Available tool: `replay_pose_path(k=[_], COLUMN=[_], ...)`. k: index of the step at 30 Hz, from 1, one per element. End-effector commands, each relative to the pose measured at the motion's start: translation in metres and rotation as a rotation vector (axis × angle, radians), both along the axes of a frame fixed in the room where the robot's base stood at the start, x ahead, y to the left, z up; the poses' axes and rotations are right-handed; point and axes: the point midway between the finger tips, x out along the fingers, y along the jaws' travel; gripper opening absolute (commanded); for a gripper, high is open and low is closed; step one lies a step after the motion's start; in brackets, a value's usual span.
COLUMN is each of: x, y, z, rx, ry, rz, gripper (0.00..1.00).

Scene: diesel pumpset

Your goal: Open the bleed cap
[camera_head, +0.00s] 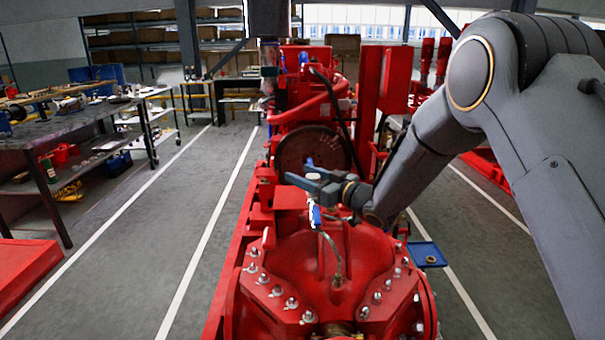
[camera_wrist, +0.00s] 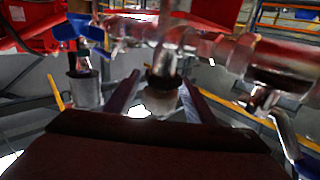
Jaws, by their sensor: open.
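My gripper (camera_head: 297,172) is open above the red pump casing (camera_head: 325,262) in the head view, with its fingers pointing left. In the wrist view its two fingers (camera_wrist: 160,95) stand apart on either side of a short grey cylindrical piece with a dark collar (camera_wrist: 163,82), which looks like the bleed cap. I cannot tell whether the fingers touch it. A metal pipe with fittings (camera_wrist: 237,52) crosses behind it. A second grey cylinder (camera_wrist: 85,88) hangs to the left, below a blue handle (camera_wrist: 80,29). The cap cannot be made out in the head view.
A small blue-handled valve (camera_head: 315,215) with a thin line sits close under my gripper. Another blue lever (camera_wrist: 288,136) is at right in the wrist view. The red engine (camera_head: 305,95) stands behind. A workbench (camera_head: 70,122) is at left; the floor (camera_head: 190,195) between is clear.

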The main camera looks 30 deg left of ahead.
Motion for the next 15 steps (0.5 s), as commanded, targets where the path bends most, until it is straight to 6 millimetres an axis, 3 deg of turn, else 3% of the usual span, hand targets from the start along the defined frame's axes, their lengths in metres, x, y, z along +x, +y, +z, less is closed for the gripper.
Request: replay_pose_path(k=[10,15], x=[0.0016,0.0017], y=[0.0038,0.0036], z=[0.0,0.0001], rx=[0.0,0.0], ry=[0.0,0.0], rz=[-0.002,-0.002], gripper=[0.48,0.19])
